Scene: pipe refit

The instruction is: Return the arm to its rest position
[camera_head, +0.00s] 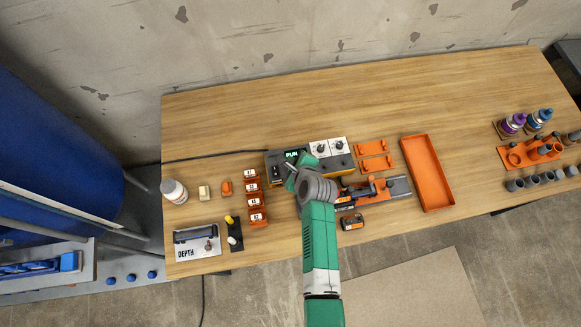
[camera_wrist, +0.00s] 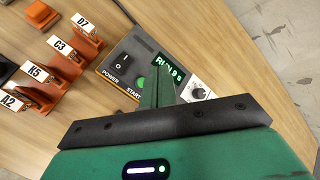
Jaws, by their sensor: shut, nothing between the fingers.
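My gripper (camera_head: 289,166) is over the control box (camera_head: 273,170) near the middle of the table. In the wrist view the green fingers (camera_wrist: 160,78) are together with nothing between them, and their tips are over the box's panel, beside the green start button (camera_wrist: 138,84). I cannot tell whether they touch the panel. The panel also shows a power switch (camera_wrist: 122,62) and a lit display (camera_wrist: 168,66) that reads RUN and a number, partly hidden. My arm reaches in from the bottom of the head view and is bent over the table.
Orange labelled holders (camera_head: 255,200) stand left of the box. A tool (camera_head: 370,189) and a battery (camera_head: 352,222) lie right of my arm. An orange tray (camera_head: 447,203) and bottles (camera_head: 513,124) are farther right. The table's back strip (camera_head: 350,95) is clear.

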